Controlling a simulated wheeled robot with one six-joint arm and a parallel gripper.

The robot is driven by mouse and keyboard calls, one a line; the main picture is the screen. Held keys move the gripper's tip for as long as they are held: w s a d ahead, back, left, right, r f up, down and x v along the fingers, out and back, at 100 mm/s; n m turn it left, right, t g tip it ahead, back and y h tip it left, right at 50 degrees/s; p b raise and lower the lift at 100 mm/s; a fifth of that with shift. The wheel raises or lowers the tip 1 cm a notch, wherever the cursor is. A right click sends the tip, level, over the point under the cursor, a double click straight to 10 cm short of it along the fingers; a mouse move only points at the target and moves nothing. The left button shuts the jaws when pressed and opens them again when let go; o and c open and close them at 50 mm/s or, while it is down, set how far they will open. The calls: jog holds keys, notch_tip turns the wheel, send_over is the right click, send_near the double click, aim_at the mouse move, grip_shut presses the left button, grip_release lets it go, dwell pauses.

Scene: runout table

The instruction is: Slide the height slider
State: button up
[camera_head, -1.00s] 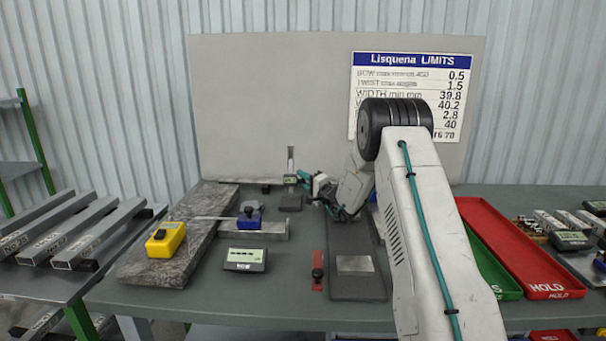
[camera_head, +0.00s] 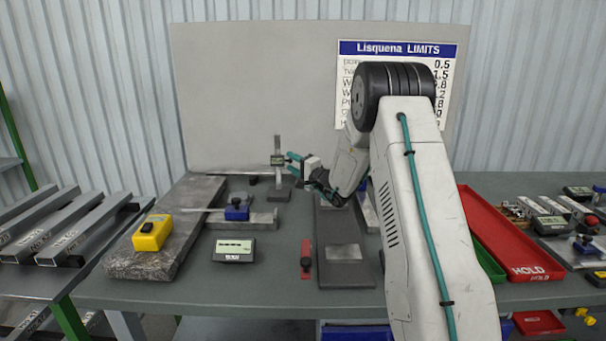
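The height gauge is an upright grey column (camera_head: 278,147) on a small dark base at the back of the table, left of centre. Its slider (camera_head: 277,160) is a small dark block with a pale display, partway up the column. My gripper (camera_head: 291,163), with teal fingers, is just right of the slider at about its height. The two fingers look spread apart, with nothing seen between them. Whether a fingertip touches the slider is too small to tell.
A grey slab (camera_head: 128,262) with a yellow meter (camera_head: 152,232) lies at the left. A blue clamp-like tool (camera_head: 237,209), a display box (camera_head: 234,250), a red gauge (camera_head: 306,262) and a dark plate (camera_head: 345,272) lie in front. A red tray (camera_head: 497,235) is at the right.

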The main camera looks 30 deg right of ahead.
jog(key=s+a+r, duration=0.1)
jog(key=s+a, duration=0.2)
jog(key=s, duration=0.8)
jog(key=shift+s+a+r, duration=0.2)
jog(key=shift+s, duration=0.2)
jog(key=shift+f, duration=0.15)
